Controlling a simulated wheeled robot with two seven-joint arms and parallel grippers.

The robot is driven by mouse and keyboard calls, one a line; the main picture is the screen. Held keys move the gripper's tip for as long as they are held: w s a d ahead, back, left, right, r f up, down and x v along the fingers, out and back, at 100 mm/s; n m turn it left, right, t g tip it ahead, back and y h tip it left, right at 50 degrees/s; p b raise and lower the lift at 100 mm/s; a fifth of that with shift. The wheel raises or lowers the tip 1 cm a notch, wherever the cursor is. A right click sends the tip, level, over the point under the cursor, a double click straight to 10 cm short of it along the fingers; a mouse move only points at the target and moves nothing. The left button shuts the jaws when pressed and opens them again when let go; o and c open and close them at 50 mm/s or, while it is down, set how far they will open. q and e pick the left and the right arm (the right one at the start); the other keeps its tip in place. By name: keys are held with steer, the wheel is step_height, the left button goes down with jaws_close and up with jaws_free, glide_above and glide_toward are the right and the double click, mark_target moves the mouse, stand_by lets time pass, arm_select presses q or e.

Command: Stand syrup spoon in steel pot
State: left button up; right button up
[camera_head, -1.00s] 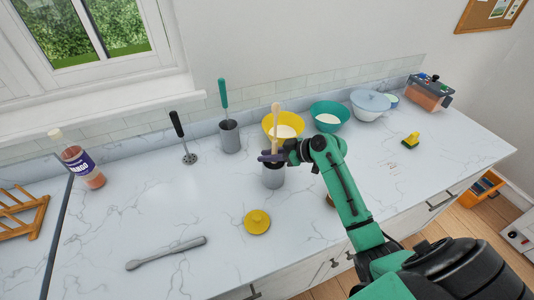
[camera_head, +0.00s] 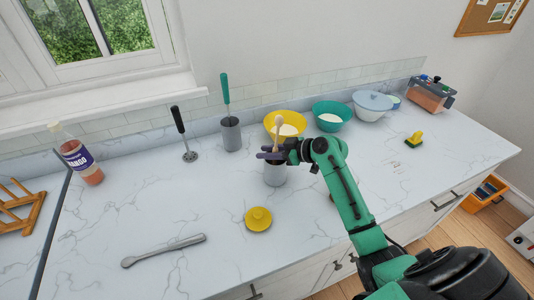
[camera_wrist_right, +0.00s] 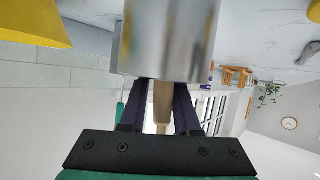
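A wooden spoon (camera_head: 278,132), likely the syrup spoon, stands nearly upright over a steel pot (camera_head: 275,176), its top leaning slightly right. Its lower end is hidden by the pot wall and appears to be inside the pot. My right gripper (camera_head: 272,156) is at the pot's rim, with its dark fingers on either side of the spoon. In the right wrist view the spoon's handle (camera_wrist_right: 162,105) stands between the fingers with a visible gap, so the gripper looks open. The steel pot (camera_wrist_right: 165,40) also shows there, directly beyond the fingers. My left gripper is out of view.
A yellow bowl (camera_head: 285,122) is close behind the pot, beside a teal bowl (camera_head: 331,115). Another steel pot (camera_head: 231,135) holds a teal-handled tool. A yellow lid (camera_head: 258,219) and a grey utensil (camera_head: 163,251) lie in front on the counter, with free room left.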

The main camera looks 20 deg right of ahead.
mark_target(268, 167)
steer(key=shift+g, duration=0.6)
steer(key=f, duration=0.1)
steer(key=s+f, duration=0.1)
steer(key=f, duration=0.1)
steer(key=s+f, duration=0.1)
steer(key=shift+a+f, duration=0.15)
steer(key=shift+f, duration=0.15)
steer(key=shift+r+b, duration=0.1)
steer(key=shift+b, duration=0.2)
steer(key=shift+t, duration=0.6)
steer(key=s+d+r+b, duration=0.1)
steer(key=r, duration=0.1)
steer(key=s+d+r, duration=0.1)
steer(key=d+r, duration=0.1)
steer(key=r, duration=0.1)
steer(key=s+d+r+b, duration=0.1)
steer(key=r, duration=0.1)
steer(key=shift+s+d+r+b, duration=0.15)
steer(key=shift+b, duration=0.15)
steer(key=shift+d, duration=0.15)
